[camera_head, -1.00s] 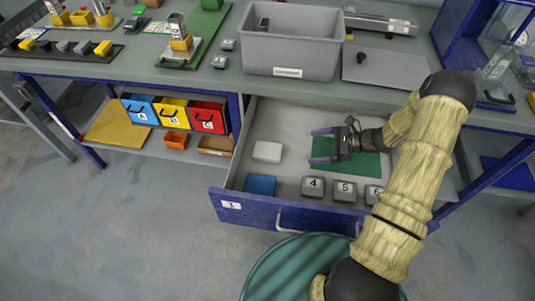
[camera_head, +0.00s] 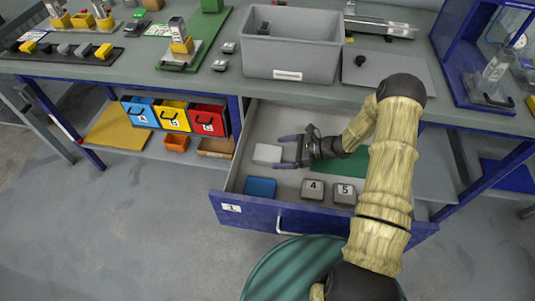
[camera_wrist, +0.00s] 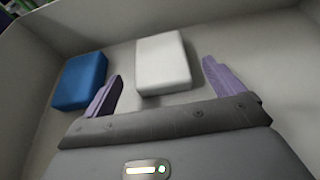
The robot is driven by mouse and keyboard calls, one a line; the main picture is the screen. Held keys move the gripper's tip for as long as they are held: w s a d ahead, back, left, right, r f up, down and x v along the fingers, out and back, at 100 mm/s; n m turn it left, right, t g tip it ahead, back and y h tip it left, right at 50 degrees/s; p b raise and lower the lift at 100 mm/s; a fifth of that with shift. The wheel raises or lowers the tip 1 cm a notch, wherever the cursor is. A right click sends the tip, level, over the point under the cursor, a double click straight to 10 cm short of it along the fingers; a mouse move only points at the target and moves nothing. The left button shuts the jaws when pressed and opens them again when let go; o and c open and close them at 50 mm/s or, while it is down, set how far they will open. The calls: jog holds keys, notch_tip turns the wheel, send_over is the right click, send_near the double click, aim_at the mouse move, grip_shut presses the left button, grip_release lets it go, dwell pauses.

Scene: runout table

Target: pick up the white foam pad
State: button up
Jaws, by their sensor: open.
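The white foam pad (camera_head: 267,153) lies flat on the floor of the open drawer (camera_head: 230,208), towards its left side. It also shows in the wrist view (camera_wrist: 163,63), ahead of my gripper and between the lines of its two fingers. My gripper (camera_head: 283,152) is open and empty inside the drawer, just right of the pad, with its fingers pointing left at it. In the wrist view my gripper (camera_wrist: 160,85) has its purple fingers spread wider than the pad. I cannot tell whether the fingertips reach past the pad's near edge.
A blue pad (camera_head: 260,187) lies in front of the white pad, near the drawer's front wall. Numbered grey blocks (camera_head: 313,189) stand to its right. A green mat (camera_head: 340,165) lies under my arm. A grey bin (camera_head: 291,45) stands on the table above.

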aim_at(272, 153)
jog(key=shift+a, duration=0.1)
jog(key=x, duration=0.5)
jog(key=shift+w+a, duration=0.1)
jog(key=shift+c, duration=0.4)
jog(key=c, duration=1)
